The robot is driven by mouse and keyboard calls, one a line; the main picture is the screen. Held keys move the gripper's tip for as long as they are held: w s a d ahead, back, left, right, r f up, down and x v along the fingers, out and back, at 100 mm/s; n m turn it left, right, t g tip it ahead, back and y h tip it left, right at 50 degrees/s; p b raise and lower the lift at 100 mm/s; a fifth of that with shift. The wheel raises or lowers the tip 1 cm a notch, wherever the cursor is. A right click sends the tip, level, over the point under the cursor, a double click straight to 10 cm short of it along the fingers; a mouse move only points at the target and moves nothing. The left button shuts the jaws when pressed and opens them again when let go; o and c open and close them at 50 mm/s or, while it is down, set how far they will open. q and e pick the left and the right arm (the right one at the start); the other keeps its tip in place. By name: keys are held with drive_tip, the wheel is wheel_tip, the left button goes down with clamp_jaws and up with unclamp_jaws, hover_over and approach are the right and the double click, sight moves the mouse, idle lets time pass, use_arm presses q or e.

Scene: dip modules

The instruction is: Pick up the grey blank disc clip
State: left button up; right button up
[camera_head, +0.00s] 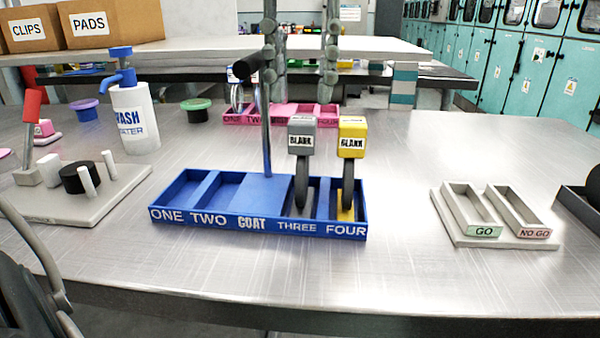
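The grey blank disc clip (301,138) stands upright in the THREE slot of the blue rack (260,228), with its grey block labelled BLANK on top and its lower part down in the slot. A yellow blank clip (351,138) stands just to its right in the FOUR slot. Slots ONE and TWO look empty. My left gripper (40,285) shows only in part at the lower left edge, well left of the rack and away from the clips; its fingertips are not clear. My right gripper is not in view.
A fixture board (115,205) and wash bottle (134,118) stand left. A GO/NO GO tray (500,238) is right. The table's front strip (300,270) is clear.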

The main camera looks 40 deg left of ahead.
sight(303, 118)
use_arm(q)
wheel_tip(303, 118, down, 6)
drive_tip(key=shift+d+r, duration=0.15)
drive_tip(key=shift+r, duration=0.05)
clamp_jaws()
